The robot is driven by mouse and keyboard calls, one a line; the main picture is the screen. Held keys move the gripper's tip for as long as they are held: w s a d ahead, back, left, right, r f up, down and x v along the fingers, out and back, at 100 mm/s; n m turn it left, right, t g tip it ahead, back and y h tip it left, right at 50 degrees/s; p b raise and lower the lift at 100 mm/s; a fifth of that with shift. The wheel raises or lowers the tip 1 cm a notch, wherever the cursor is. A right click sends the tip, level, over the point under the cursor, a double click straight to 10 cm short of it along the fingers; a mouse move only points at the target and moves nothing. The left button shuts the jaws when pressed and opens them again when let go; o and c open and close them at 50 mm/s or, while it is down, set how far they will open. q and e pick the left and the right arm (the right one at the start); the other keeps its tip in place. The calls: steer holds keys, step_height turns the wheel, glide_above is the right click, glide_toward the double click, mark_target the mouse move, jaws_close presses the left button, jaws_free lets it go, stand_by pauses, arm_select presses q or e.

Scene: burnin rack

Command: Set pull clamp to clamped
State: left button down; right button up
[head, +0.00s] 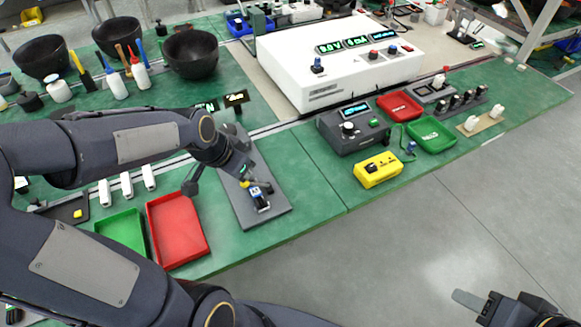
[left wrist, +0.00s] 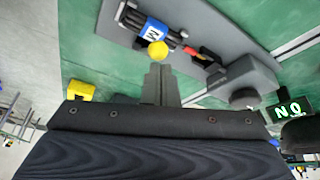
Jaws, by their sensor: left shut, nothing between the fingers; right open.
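A dark grey plate (head: 280,206) on the green bench carries a fixture with a blue-and-white labelled cylinder (head: 258,195). In the left wrist view the cylinder (left wrist: 151,32) lies beside a yellow ball knob (left wrist: 157,54), a red piece (left wrist: 192,52) and a dark block (left wrist: 206,60). Which of these belong to the pull clamp, and its exact setting, I cannot tell. My left gripper (head: 246,178) is over the fixture; its fingers (left wrist: 160,72) are shut and empty, their tips close to the yellow knob. Contact is unclear. My right gripper (head: 472,301) is open, away from the bench.
A red tray (head: 178,229) and a green tray (head: 121,236) lie left of the plate. A small display (head: 236,98) stands behind it. A yellow box (head: 378,169) and a dark meter (head: 353,129) stand to the right. Bare green bench lies between.

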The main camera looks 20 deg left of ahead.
arm_select(q)
steer(key=b, duration=0.1)
steer(key=f+b, duration=0.1)
steer(key=f+t+b, duration=0.1)
steer(key=b, duration=0.1)
steer(key=shift+s+a+f+h, duration=0.1)
steer(key=shift+s+a+h, duration=0.25)
steer(key=shift+s+h, duration=0.05)
steer(key=shift+s+r+p, duration=0.1)
steer(key=shift+r+p, duration=0.5)
steer(key=shift+r, duration=0.15)
arm_select(e)
step_height(320, 180, down, 4)
steer(key=shift+s+a+f, duration=0.1)
steer(key=shift+f, duration=0.1)
arm_select(q)
steer(key=shift+r, duration=0.1)
arm_select(e)
steer(key=shift+r, duration=0.1)
arm_select(q)
steer(key=shift+r+p, duration=0.65)
steer(key=shift+r, duration=0.05)
arm_select(e)
steer(key=shift+r, duration=0.5)
